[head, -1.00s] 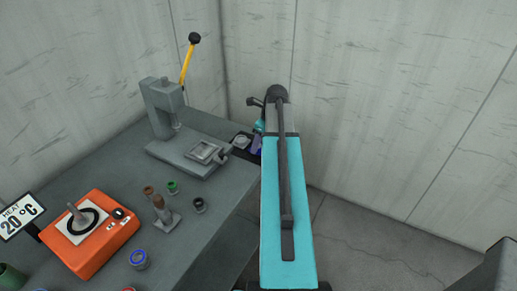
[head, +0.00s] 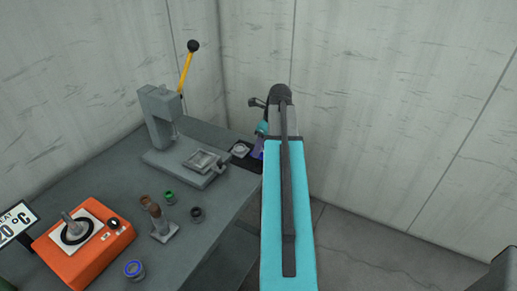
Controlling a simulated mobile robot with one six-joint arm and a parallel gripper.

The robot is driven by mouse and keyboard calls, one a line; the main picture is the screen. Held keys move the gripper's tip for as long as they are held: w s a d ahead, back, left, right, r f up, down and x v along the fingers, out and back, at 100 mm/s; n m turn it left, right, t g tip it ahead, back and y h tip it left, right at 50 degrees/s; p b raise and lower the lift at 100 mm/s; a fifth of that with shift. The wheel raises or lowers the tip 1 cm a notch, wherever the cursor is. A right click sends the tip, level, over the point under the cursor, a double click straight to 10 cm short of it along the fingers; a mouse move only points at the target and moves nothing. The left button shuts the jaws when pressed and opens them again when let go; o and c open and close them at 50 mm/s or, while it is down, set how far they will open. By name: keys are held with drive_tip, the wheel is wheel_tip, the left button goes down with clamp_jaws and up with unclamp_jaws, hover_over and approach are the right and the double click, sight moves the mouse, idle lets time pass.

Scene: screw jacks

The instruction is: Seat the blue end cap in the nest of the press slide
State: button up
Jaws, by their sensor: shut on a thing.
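The press (head: 160,115) stands on the bench at the back left, with a yellow lever. Its slide, with a square recessed nest (head: 203,160), lies in front of the press column; I see nothing blue in the nest. My gripper (head: 258,150) is mostly hidden behind my arm, beyond the bench's right edge. It is shut on a small blue thing, seemingly the blue end cap (head: 263,155), of which only a sliver shows. It is to the right of the slide and apart from it.
A dark plate with a light round piece (head: 240,150) lies right of the slide. An orange heater (head: 85,240) is at the left. A brown-topped post (head: 158,218), green ring (head: 169,196), dark ring (head: 197,214) and blue-rimmed ring (head: 134,269) stand on the bench.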

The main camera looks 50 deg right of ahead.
drive_tip(key=s+a+r+b, duration=0.1)
drive_tip(key=s+b, duration=0.2)
drive_tip(key=s, duration=1.1)
drive_tip(key=shift+s+r, duration=0.15)
drive_tip(key=shift+r, duration=0.05)
drive_tip(key=shift+a, duration=0.15)
